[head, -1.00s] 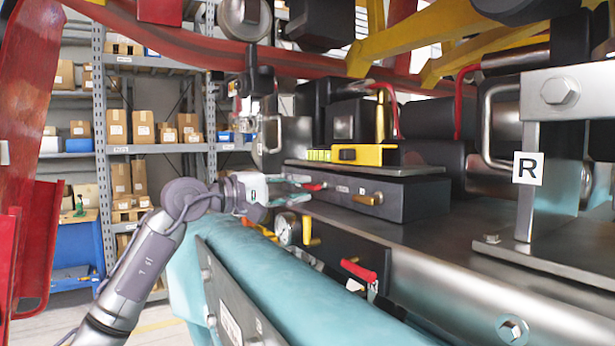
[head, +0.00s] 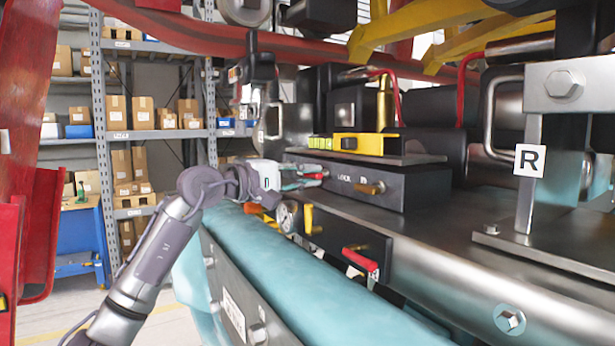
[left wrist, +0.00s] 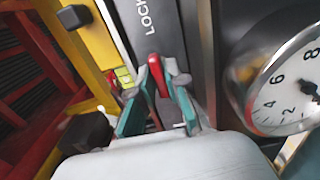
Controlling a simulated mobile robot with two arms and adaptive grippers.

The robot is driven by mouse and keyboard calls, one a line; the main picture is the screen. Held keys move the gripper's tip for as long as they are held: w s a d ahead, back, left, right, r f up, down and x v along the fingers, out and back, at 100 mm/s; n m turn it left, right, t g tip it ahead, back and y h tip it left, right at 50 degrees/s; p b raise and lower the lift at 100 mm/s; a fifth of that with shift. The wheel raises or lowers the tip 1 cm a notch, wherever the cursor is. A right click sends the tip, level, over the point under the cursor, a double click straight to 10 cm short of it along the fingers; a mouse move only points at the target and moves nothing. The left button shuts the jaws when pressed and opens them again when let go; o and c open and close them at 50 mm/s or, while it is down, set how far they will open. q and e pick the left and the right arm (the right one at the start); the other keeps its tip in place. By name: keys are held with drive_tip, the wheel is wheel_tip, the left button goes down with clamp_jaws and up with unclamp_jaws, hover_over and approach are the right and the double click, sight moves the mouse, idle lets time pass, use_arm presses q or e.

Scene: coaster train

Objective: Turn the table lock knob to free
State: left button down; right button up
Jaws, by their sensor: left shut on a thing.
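A dark metal block (head: 400,190) with white lettering that includes LOCK lies on the machine's steel deck. At its left end is a red knob (head: 314,176), which also shows in the left wrist view (left wrist: 154,67). My left gripper (head: 305,180) comes at it from the left, with its teal-padded fingers shut on the knob, one on each side. The fingers hide part of the knob. A brass handle (head: 369,188) sticks out of the block further right. My right gripper is in neither view.
A yellow level (head: 362,146) sits on a plate above the block. Below are a round gauge (head: 287,216), a yellow handle (head: 308,219) and a red lever (head: 360,259). A teal roller (head: 290,270) runs along the front. The gauge is close beside the gripper (left wrist: 290,85).

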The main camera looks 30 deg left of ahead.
use_arm(q)
drive_tip(key=shift+n, duration=0.3)
drive_tip(key=n, duration=0.3)
drive_tip(key=shift+n, duration=0.4)
drive_tip(key=n, duration=0.4)
drive_tip(key=shift+n, duration=0.4)
drive_tip(key=n, duration=0.4)
drive_tip(key=shift+n, duration=0.4)
drive_tip(key=shift+n+p, duration=0.35)
drive_tip(key=shift+n, duration=0.65)
drive_tip(key=shift+f+n, duration=0.2)
drive_tip(key=shift+n, duration=0.8)
drive_tip(key=c, duration=1.5)
unclamp_jaws()
drive_tip(key=shift+r, duration=0.1)
